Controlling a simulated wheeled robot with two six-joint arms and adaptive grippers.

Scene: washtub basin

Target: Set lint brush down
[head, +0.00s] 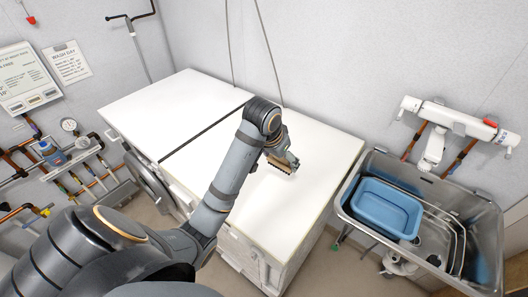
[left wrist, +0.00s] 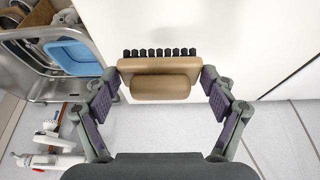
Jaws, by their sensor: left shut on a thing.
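The lint brush (left wrist: 160,83) has a tan body and a row of black bristles. In the left wrist view it spans the space between the two fingers of my left gripper (left wrist: 160,88), which is shut on it. In the head view my left gripper (head: 283,157) is over the right-hand white top (head: 290,205), with the brush (head: 285,168) partly hidden at its tip. I cannot tell whether the brush touches the surface. My right gripper is not in view.
A second white top (head: 180,105) lies to the left, past a dark gap. Both tops look clear. A metal sink (head: 480,225) holding a blue basin (head: 388,206) stands at the right, below a white wall fixture (head: 455,120). Pipes run along the left wall.

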